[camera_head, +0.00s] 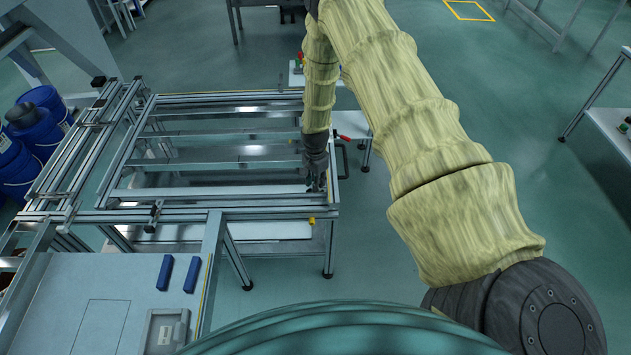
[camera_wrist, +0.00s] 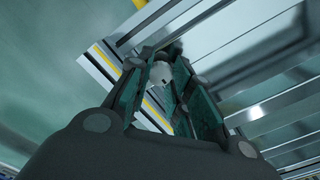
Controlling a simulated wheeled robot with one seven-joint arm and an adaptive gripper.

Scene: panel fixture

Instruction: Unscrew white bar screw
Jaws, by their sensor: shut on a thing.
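My gripper (camera_head: 315,184) reaches down at the right end of the metal panel fixture (camera_head: 230,212). In the wrist view my gripper (camera_wrist: 165,80) has its two dark green fingers closed around a small round whitish screw head (camera_wrist: 161,74). The screw head sits between the fingertips, close to the fixture's rail. Its lower part is hidden by the fingers. A white bar (camera_head: 225,189) lies across the fixture to the left of the gripper. In the head view the screw is too small to make out.
A yellow knob (camera_head: 312,221) sits on the fixture's front right corner. A red-handled clamp (camera_head: 342,137) is behind the gripper. Two blue blocks (camera_head: 165,273) lie on the grey panel at front left. Blue barrels (camera_head: 42,105) stand at far left. Open floor lies right of the fixture.

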